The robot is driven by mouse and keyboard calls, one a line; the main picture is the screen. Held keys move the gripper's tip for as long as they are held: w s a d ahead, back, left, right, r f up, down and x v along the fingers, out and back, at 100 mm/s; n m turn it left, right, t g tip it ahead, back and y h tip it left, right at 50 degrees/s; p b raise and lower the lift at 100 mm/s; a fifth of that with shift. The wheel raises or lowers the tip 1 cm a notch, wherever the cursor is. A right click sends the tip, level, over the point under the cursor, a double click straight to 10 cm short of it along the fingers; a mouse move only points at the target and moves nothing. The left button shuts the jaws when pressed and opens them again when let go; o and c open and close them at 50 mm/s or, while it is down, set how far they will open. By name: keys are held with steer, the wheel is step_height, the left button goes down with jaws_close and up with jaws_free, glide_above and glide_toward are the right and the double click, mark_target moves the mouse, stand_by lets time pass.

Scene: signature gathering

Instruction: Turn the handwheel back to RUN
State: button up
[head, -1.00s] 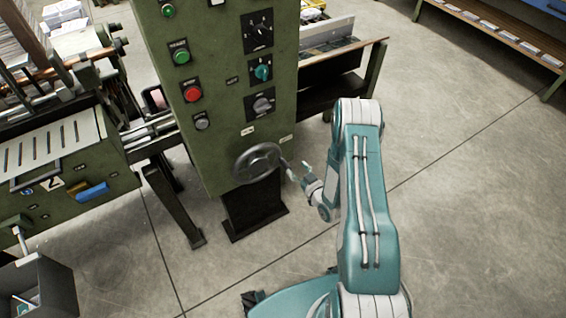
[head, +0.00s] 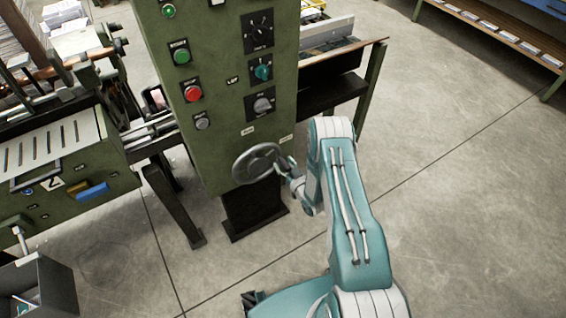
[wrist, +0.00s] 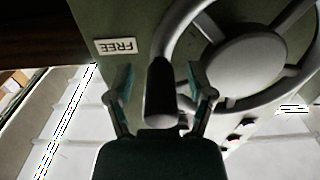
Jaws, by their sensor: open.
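The grey handwheel (head: 257,163) is low on the front of the green machine cabinet (head: 222,100). It also shows large at the upper right of the wrist view (wrist: 240,62). Its dark handle knob (wrist: 160,90) stands out from the rim. My gripper (wrist: 160,95) is open, with one finger on each side of the knob; I cannot tell whether either finger touches it. In the head view my gripper (head: 290,172) is at the right edge of the wheel. A white label reading FREE (wrist: 121,46) is left of the wheel in the wrist view, upside down.
Two small pale labels sit above the wheel, one at the left (head: 248,131) and one at the right (head: 286,138). Green START (head: 182,56) and red STOP (head: 193,94) buttons and several knobs are higher up. Open floor (head: 450,200) lies to the right.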

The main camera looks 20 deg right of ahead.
steer(key=shift+w+a, duration=0.15)
steer(key=shift+w, duration=0.2)
jaws_close()
